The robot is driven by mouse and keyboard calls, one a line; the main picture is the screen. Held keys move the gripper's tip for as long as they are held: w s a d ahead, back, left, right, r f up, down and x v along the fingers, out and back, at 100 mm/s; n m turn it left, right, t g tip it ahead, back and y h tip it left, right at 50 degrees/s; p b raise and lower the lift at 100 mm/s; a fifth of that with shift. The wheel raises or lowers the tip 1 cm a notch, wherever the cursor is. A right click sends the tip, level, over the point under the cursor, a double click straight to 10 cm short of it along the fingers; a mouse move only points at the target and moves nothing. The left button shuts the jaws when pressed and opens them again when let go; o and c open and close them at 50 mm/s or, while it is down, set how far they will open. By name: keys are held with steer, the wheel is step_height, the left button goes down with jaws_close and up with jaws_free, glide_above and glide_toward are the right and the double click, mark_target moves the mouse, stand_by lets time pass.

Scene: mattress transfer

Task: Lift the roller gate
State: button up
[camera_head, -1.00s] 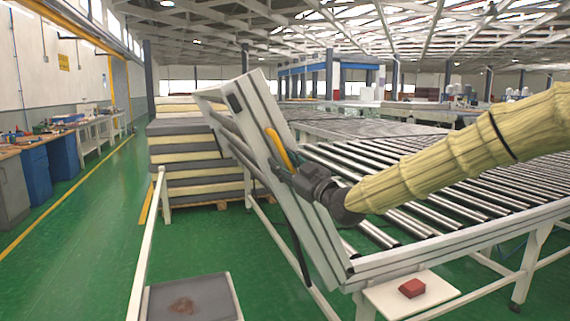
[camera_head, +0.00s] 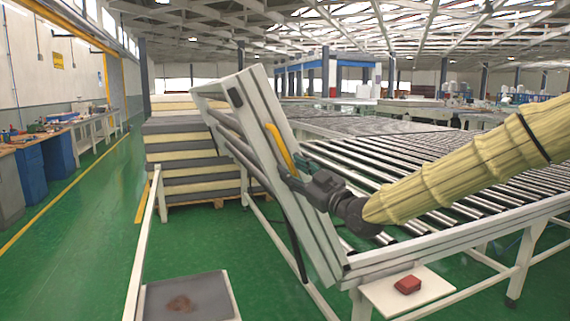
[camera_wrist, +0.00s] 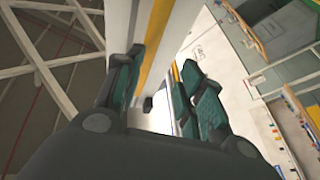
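The roller gate (camera_head: 262,150) is a white frame with rollers, tilted up at the near end of the conveyor. A yellow handle (camera_head: 279,147) runs along its near side beam. My gripper (camera_head: 294,170) is beside the lower end of the handle. In the wrist view my gripper (camera_wrist: 163,92) has its fingers spread apart. The yellow handle (camera_wrist: 157,40) shows there along the white beam, beyond the gap and partly behind the left finger. I see no grip on it; whether a finger touches it is unclear.
The roller conveyor (camera_head: 440,180) extends right and back, below my arm. Stacked mattresses (camera_head: 180,145) stand behind the gate. A grey platform (camera_head: 205,300) is at the front. Green floor is free at left.

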steer(key=v, duration=0.6)
steer(key=shift+d, duration=0.3)
step_height(320, 180, down, 20)
steer(key=s+m+g+h+p, duration=0.1)
steer(key=m+g+h+p, duration=0.2)
steer(key=m+h, duration=0.1)
steer(key=s+d+f+m+g+h+p, duration=0.1)
steer(key=s+f+m+g+h, duration=0.1)
steer(key=s+f, duration=0.6)
steer(key=s+d+f+m+g+h+p, duration=0.1)
steer(key=s+f+m+g+h+p, duration=0.15)
steer(key=f, duration=1.05)
steer(key=s+d+f+m+g+h+p, duration=0.1)
steer(key=s+d+f+g, duration=0.1)
steer(key=s+f, duration=0.45)
steer(key=s+d+f+m+g+h, duration=0.1)
steer(key=s+d+f+g, duration=0.1)
steer(key=s+f, duration=0.45)
steer(key=s+d+f+m+g+h+p, duration=0.1)
steer(key=s+d+f+g, duration=0.1)
steer(key=s, duration=0.9)
steer(key=s+d+f+m+g+h+p, duration=0.1)
steer(key=s+d+f+m+g+p, duration=0.1)
steer(key=s, duration=1)
steer(key=shift+s+d+f+g+h, duration=0.35)
steer(key=shift+d+f+g, duration=0.1)
steer(key=shift+d, duration=0.7)
